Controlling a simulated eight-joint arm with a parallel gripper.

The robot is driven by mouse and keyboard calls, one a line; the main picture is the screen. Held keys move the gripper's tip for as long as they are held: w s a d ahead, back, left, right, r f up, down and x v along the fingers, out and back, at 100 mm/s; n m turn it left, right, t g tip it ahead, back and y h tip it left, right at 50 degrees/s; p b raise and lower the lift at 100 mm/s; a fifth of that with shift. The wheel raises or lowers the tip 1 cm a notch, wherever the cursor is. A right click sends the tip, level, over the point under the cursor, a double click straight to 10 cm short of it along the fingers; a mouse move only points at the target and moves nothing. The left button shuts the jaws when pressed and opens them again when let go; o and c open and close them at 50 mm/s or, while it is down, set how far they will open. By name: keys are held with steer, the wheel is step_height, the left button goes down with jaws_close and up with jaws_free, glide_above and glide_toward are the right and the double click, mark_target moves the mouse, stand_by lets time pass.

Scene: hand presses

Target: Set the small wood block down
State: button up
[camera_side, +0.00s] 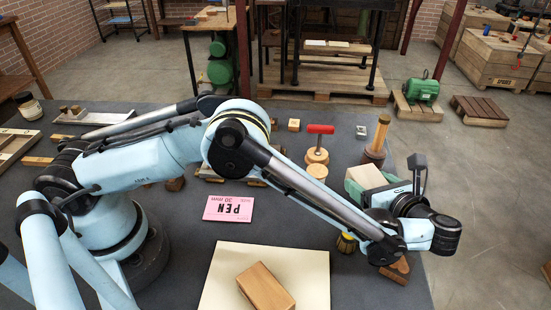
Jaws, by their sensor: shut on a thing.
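My arm reaches across the table to its right edge. My gripper (412,192) is at the arm's end there, shut on the small wood block; its fingertips and the held block are not clearly visible past the wrist. A pale block with a green side (368,180) shows just left of the gripper; I cannot tell if they touch. A brown wooden piece (397,269) shows below the wrist. A larger wood block (265,288) lies tilted in angle on a cream board (312,268) at the front. A tiny wooden cube (294,124) sits at the back.
A red-handled wooden press (318,145), a wooden post (378,138) and a dark-banded knob (346,243) stand near my forearm. Grey tabletop is bare between card and forearm. The table's right edge is close to my wrist.

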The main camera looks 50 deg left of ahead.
steer(key=shift+f, duration=0.35)
steer(key=o, duration=1.1)
steer(key=shift+r, duration=0.1)
